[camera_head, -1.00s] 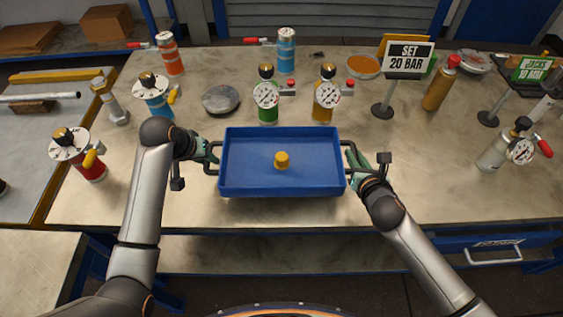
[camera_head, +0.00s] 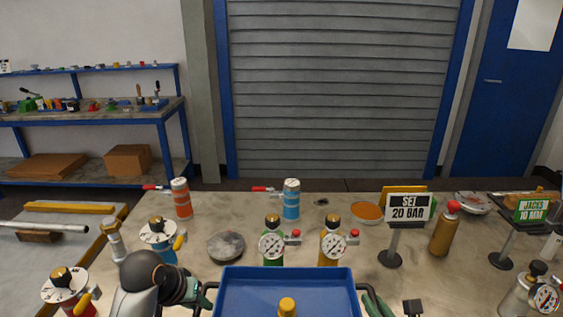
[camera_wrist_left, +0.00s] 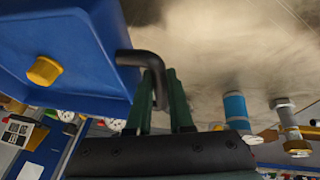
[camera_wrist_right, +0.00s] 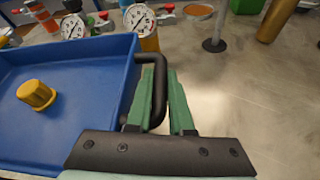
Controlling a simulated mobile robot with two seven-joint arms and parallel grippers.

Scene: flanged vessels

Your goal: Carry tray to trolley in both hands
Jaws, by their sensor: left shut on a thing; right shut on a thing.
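The blue tray (camera_head: 245,287) is at the bottom centre of the head view, its near part cut off. A yellow knob-like piece (camera_head: 287,306) is in it, also seen in the left wrist view (camera_wrist_left: 44,70) and the right wrist view (camera_wrist_right: 36,94). My left gripper (camera_wrist_left: 166,76) is shut on the tray's black left handle (camera_wrist_left: 147,58). My right gripper (camera_wrist_right: 165,72) is shut on the black right handle (camera_wrist_right: 160,92). Whether the tray touches the bench cannot be told. I cannot make out a trolley.
The bench (camera_head: 330,200) holds gauged green (camera_head: 272,243) and yellow (camera_head: 332,243) vessels just beyond the tray. A "SET 20 BAR" sign (camera_head: 408,207) stands to the right. More vessels stand left. A grey shutter (camera_head: 340,90) and blue shelving (camera_head: 90,115) are behind.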

